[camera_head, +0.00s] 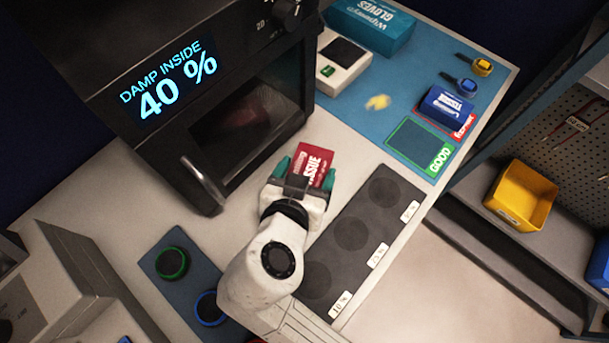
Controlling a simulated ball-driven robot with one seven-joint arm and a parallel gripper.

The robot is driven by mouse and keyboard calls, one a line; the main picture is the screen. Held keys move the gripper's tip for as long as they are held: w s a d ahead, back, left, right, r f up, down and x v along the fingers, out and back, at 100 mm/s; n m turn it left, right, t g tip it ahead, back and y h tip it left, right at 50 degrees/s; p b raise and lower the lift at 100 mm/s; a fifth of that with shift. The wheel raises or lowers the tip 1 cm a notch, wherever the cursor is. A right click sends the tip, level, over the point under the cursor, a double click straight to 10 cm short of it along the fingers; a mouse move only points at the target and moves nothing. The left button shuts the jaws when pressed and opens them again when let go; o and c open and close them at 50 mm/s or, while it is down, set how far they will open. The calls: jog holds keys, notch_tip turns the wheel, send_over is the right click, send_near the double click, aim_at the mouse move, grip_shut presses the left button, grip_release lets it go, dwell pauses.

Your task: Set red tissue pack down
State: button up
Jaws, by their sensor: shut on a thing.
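The red tissue pack (314,163) is between the fingers of my gripper (303,178), in front of the black oven-like cabinet (245,115). My gripper is shut on the pack, with a green fingertip on each side of it. The pack's lower part is hidden by the gripper. I cannot tell whether the pack touches the counter (350,152) or is held above it. A blue mat (395,80) to the upper right has a green-framed GOOD area (412,142), which is empty, and a red-framed area where a blue tissue pack (447,104) lies.
The cabinet's display reads "DAMP INSIDE 40 %". A dark strip with round pads (352,233) lies right of my arm. A scale-like device (342,66), a blue gloves box (370,27) and yellow and blue tagged items stand at the back. A yellow bin (520,195) sits on the right shelf.

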jog(key=shift+w+a+f, duration=0.15)
jog(key=shift+w+f, duration=0.1)
jog(key=shift+f, duration=0.1)
notch_tip(320, 180, down, 3)
jog(key=shift+r+p, duration=0.1)
jog(key=shift+p, duration=0.4)
jog(key=shift+f, duration=0.25)
jog(key=shift+f+b, duration=0.15)
jog(key=shift+b, duration=0.15)
jog(key=o, duration=1)
jog(key=shift+r, duration=0.2)
